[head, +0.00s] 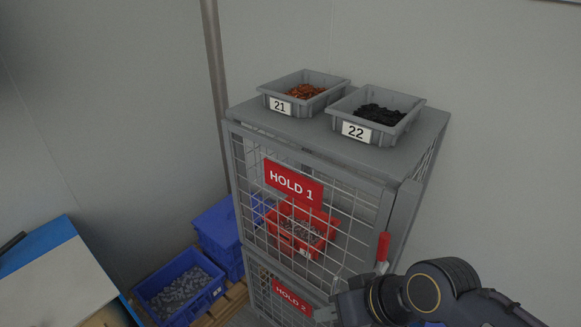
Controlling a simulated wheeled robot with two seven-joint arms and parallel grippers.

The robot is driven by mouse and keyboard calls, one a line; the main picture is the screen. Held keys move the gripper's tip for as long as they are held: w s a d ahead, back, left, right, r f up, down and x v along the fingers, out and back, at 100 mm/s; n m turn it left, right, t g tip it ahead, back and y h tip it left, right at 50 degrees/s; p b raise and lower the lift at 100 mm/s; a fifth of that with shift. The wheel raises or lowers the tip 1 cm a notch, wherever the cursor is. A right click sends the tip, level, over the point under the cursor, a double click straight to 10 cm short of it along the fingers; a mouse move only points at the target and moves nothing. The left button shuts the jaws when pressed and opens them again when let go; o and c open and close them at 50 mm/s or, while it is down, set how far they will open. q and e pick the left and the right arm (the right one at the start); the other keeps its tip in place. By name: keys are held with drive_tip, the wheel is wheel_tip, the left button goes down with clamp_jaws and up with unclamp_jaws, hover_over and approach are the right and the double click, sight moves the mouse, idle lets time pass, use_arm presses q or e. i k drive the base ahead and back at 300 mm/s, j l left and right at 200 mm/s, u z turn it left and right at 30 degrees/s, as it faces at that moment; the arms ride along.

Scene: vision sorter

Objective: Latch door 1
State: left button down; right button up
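Door 1 is the upper wire-mesh door (345,199) of a grey cage cabinet, with a red "HOLD 1" sign (293,184). It stands at or close to the cabinet front; I cannot tell if it is fully flush. A red latch handle (383,246) points upright at the door's right edge. Its lower end is close to my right arm in the picture. My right gripper (329,299) is low in front of the cabinet, left of and below the handle. Its fingertips look apart, with nothing seen between them. My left gripper is out of view.
Grey bins 21 (327,81) and 22 (408,107) stand on the cabinet top. A red bin (291,239) sits behind door 1. The lower door has a "HOLD 2" sign (292,296). Blue crates (201,307) stand at the left on a pallet.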

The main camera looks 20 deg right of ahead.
sight(382, 264)
drive_tip(key=k+j+z, duration=0.15)
drive_tip(key=z, duration=1.45)
drive_tip(key=k+u, duration=0.15)
drive_tip(key=u, duration=0.15)
drive_tip(key=k+l+u, duration=0.1)
drive_tip(key=u, duration=0.25)
drive_tip(key=k+j, duration=0.05)
drive_tip(key=k, duration=0.05)
